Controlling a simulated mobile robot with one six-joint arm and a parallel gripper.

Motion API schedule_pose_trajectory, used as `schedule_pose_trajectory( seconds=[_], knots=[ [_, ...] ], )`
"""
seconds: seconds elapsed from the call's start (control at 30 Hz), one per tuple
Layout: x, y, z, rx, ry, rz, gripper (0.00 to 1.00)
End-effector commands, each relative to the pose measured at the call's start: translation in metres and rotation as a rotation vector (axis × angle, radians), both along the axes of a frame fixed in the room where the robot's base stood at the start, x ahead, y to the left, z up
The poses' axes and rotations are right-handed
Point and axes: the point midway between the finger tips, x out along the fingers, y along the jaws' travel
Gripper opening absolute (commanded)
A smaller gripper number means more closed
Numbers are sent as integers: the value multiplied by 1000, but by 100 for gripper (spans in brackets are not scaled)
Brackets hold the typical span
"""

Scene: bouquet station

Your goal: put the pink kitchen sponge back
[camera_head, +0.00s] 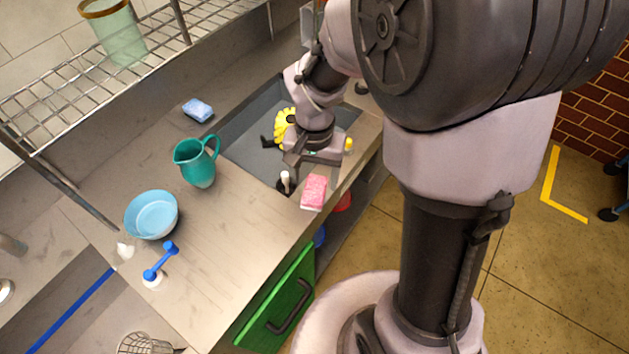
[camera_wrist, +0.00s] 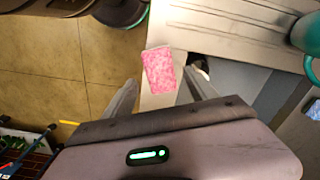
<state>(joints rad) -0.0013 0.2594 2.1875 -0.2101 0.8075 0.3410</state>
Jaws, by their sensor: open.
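The pink kitchen sponge (camera_head: 314,192) lies on the counter near its front edge, beside the sink's corner. In the wrist view the pink sponge (camera_wrist: 159,71) shows ahead of my gripper, roughly between the lines of the two fingers. My gripper (camera_head: 305,167) is above the front side of the sink, close to the sponge in the head view. It is open and empty, with its fingers (camera_wrist: 157,88) spread apart. I cannot tell how high it is over the sponge.
A teal pitcher (camera_head: 197,164), a light blue bowl (camera_head: 151,215), a blue sponge (camera_head: 197,110) and a blue brush (camera_head: 160,261) are on the counter. A yellow item (camera_head: 284,128) is in the sink (camera_head: 237,133). A wire shelf (camera_head: 62,95) hangs above. Green drawer (camera_head: 281,310) below.

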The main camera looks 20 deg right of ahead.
Motion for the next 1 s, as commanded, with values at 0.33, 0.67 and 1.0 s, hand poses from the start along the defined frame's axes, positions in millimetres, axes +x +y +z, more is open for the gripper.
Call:
schedule_pose_trajectory(
  seconds=[0.33,0.67,1.0],
  knots=[
    [-1,0,74,1,-9,2,66],
    [-94,28,186,103,-395,116,66],
    [-128,39,199,129,-530,168,66]
  ],
)
